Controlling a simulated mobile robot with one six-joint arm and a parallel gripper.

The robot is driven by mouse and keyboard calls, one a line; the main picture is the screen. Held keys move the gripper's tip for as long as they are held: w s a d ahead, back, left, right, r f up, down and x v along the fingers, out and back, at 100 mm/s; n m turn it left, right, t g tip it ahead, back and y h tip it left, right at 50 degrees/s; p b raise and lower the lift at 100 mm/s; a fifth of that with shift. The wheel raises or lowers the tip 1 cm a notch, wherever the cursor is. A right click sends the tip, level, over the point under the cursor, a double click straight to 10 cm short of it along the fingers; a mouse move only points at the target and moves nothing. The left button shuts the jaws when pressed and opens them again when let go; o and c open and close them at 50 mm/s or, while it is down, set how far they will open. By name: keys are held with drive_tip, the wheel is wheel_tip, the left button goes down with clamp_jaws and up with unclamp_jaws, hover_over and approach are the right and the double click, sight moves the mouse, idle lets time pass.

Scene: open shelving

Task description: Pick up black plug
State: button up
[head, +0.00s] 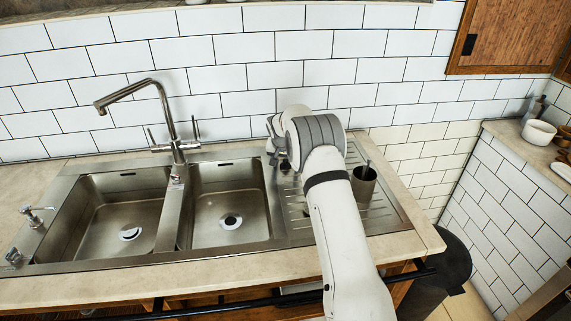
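I cannot make out a black plug for certain in the head view. My arm reaches up from the lower right, over the drainboard. My gripper (279,146) is at its far end, beside the right basin's back right corner, near the tiled wall. The wrist hides much of it, so its opening and anything between the fingers do not show. Part of the drainboard is hidden behind the arm.
A steel double sink (85,252) is set in the beige counter (60,289), with a tall tap (172,125) behind it. A metal cup (364,184) stands on the drainboard right of my arm. A black bin (449,262) stands right of the counter. Both basins look clear.

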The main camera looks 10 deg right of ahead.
drive_tip(key=shift+c, duration=0.2)
drive_tip(key=c, duration=1)
